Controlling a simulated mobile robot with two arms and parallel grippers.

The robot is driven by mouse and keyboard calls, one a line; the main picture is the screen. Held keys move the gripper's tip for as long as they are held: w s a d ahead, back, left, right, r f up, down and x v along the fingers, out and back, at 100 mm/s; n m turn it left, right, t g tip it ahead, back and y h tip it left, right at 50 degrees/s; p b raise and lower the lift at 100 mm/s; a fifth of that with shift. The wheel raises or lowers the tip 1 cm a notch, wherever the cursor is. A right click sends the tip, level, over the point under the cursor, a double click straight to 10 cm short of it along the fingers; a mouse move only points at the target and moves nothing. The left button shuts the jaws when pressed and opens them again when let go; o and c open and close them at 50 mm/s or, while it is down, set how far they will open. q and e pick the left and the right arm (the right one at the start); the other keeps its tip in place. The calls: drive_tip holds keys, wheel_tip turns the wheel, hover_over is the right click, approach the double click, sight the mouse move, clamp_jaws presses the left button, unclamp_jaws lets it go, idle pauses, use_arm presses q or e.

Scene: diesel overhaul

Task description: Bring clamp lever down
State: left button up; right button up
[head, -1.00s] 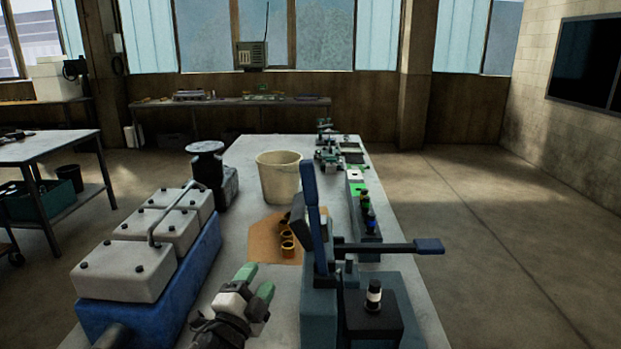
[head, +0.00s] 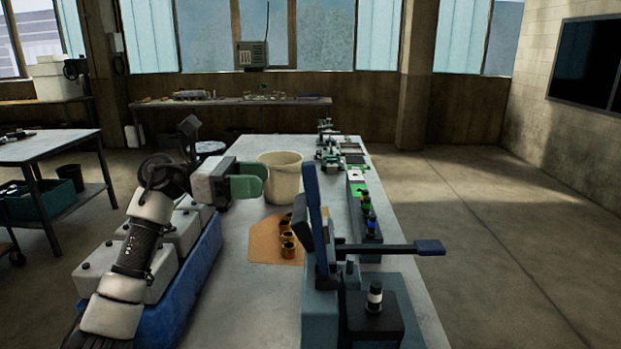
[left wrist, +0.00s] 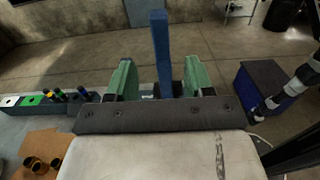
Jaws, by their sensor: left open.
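A blue upright lever (head: 315,205) stands on the blue-grey clamp fixture (head: 320,310) at the front right of the bench. My right gripper is not in view.
A cream bucket (head: 280,178) stands behind my left gripper. Brass rings (head: 287,240) sit on a brown mat (head: 262,243). A blue engine block with grey covers (head: 200,285) lies under my left arm. A rack with bottles (head: 365,215) stands behind the fixture.

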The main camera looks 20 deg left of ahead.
sight(311, 181)
use_arm(q)
drive_tip(key=p+x, duration=0.4)
drive_tip(key=x, duration=0.5)
drive_tip(key=shift+r, duration=0.1)
drive_tip(key=shift+w+d, duration=0.15)
drive_tip(key=shift+d, duration=0.4)
clamp_jaws()
